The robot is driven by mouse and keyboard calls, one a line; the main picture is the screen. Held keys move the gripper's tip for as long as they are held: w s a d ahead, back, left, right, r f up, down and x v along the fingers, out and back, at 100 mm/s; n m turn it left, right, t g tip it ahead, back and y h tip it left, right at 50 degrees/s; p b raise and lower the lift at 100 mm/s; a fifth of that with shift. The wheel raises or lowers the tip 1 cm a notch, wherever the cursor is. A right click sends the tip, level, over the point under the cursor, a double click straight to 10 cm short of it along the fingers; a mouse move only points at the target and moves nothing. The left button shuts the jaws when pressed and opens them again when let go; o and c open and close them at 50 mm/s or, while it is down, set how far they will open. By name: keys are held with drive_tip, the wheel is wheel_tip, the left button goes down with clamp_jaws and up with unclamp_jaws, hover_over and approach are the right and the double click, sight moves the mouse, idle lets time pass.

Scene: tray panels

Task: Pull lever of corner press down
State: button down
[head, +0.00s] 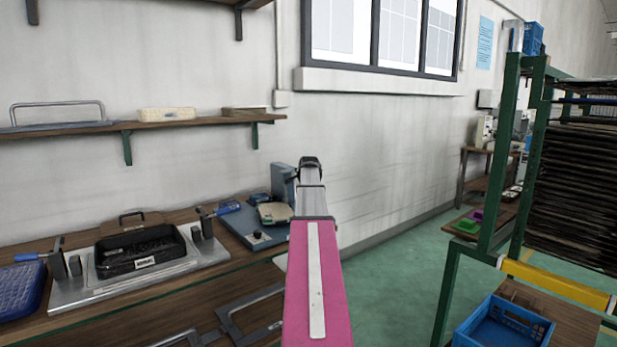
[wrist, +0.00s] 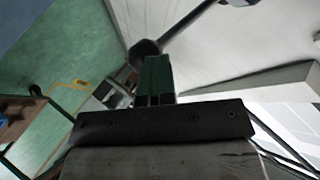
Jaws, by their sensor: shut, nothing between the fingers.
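The press (head: 284,182) looks like the blue-grey machine with a flat base on the right end of the bench, partly hidden behind my arm. In the wrist view a thin rod with a dark round knob (wrist: 145,50) crosses above my gripper (wrist: 154,66); it may be the press lever, but I cannot tell for certain. My gripper's green fingers are together and empty, with their tips close to the knob; whether they touch it is unclear. In the head view my arm covers the middle, and I cannot make out the fingers there.
A metal fixture (head: 70,291) holding a black tray (head: 140,262) stands on the bench left of the press, with blue-handled clamps. A blue bin (head: 20,290) is at the far left. A green rack (head: 508,150) and blue crate (head: 503,325) stand right. Green floor is open between.

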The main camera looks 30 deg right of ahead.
drive_tip(key=shift+s+d+f+g, duration=0.15)
drive_tip(key=shift+f+g, duration=0.25)
drive_tip(key=shift+f, duration=0.65)
drive_tip(key=w+r+v, duration=0.1)
drive_tip(key=v, duration=1)
drive_tip(key=shift+r+t, duration=0.35)
drive_tip(key=shift+t, duration=0.05)
drive_tip(key=shift+d, duration=0.15)
